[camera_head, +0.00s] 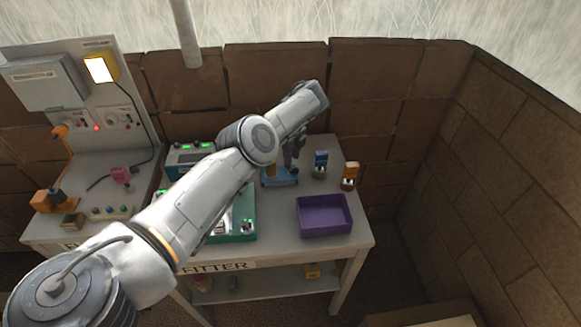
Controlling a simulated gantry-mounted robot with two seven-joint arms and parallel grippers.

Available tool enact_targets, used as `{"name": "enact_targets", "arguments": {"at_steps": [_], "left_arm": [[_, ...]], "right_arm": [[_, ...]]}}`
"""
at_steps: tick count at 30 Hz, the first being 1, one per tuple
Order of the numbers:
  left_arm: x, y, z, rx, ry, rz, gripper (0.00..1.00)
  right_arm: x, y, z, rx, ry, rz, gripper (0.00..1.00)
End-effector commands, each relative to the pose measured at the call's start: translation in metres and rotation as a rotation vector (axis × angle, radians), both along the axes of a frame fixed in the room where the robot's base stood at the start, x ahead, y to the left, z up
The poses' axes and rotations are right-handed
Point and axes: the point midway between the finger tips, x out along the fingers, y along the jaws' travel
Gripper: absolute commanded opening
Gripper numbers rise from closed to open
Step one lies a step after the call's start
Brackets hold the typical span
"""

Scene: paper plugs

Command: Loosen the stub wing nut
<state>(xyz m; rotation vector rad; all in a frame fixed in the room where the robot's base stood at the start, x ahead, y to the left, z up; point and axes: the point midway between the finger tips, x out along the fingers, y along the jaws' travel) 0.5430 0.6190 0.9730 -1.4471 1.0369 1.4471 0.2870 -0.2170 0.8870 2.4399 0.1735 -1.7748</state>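My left arm reaches in from the lower left across the workbench (355,228). My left gripper (290,160) points down at the back of the bench, just above a small blue fixture (283,181). The fingers are small and dark and partly hidden by my arm, so I cannot tell whether they are open or shut, or whether they touch the fixture. A small tan part shows beside the fingers at the fixture. I cannot make out a wing nut there. My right gripper is not in view.
A purple tray (325,230) sits at the bench's front right. Behind it stand a blue-topped part (320,164) and an orange-topped part (349,176). A green case (243,228) and a teal device (182,158) are partly behind my arm. A panel with a lit lamp (100,69) stands left.

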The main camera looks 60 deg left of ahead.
Motion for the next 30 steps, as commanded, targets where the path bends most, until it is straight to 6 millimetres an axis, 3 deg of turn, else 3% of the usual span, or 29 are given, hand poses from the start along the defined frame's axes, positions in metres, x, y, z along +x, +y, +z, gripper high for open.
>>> {"name": "enact_targets", "arguments": {"at_steps": [22, 30], "left_arm": [[0.000, 0.000, -0.035, 0.000, -0.001, 0.000, 0.32], [0.000, 0.000, -0.039, 0.000, -0.001, 0.000, 0.32]], "right_arm": [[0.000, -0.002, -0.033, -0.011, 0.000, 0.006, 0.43], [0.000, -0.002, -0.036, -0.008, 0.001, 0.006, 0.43]]}}
